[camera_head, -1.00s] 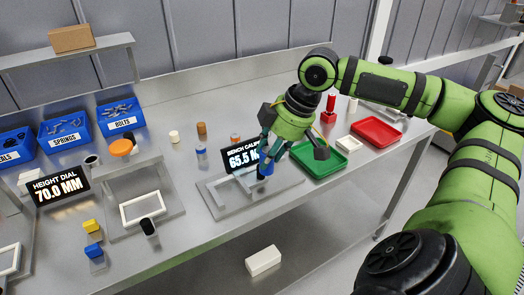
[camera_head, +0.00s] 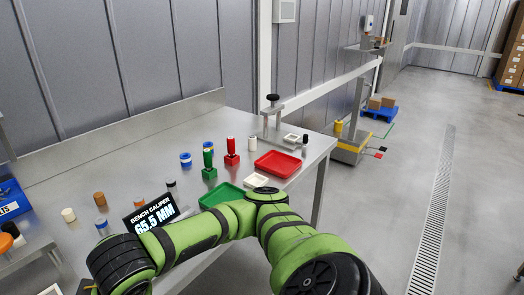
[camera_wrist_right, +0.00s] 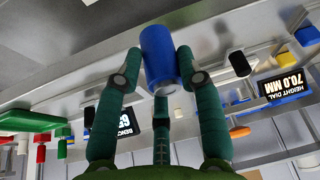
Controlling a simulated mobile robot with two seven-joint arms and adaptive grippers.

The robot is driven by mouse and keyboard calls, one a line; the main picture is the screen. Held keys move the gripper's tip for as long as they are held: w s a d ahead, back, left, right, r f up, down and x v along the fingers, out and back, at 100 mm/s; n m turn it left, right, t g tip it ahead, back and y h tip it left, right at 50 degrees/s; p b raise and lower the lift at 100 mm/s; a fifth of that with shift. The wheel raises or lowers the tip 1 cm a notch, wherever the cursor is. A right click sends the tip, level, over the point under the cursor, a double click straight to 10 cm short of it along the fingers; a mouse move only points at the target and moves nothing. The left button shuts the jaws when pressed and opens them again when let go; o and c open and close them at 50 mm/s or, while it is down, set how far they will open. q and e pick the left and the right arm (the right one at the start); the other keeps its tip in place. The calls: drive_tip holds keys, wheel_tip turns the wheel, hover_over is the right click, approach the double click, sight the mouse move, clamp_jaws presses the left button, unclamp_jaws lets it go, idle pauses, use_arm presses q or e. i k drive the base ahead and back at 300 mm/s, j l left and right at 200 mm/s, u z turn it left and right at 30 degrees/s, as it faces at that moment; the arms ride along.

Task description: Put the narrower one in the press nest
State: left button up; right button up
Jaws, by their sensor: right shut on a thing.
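My right gripper (camera_wrist_right: 160,68) is shut on a blue cylinder (camera_wrist_right: 158,48), which has a paler lower end. The fingers press around its sides, and it is above the bench in the right wrist view. In the head view the right gripper and this cylinder are hidden or out of frame; only my green arm shows. A small press with a black knob (camera_head: 272,97) stands at the bench's far right end. A blue-and-white cylinder (camera_head: 102,224) stands left of the caliper display. My left gripper is not in view.
The caliper display (camera_head: 153,214) reads 65.5 MM. A green post (camera_head: 208,158), red post (camera_head: 231,150), white cylinder (camera_head: 252,143) and black cylinder (camera_head: 305,140) stand near the press. A red tray (camera_head: 278,164), pale tray (camera_head: 257,180) and green tray (camera_head: 222,194) lie in front.

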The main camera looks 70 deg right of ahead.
sight(293, 139)
drive_tip(key=l+z, duration=0.4)
drive_tip(key=l, duration=0.45)
drive_tip(key=i+l+z, duration=0.1)
drive_tip(key=l+z, duration=0.25)
drive_tip(key=l, duration=0.45)
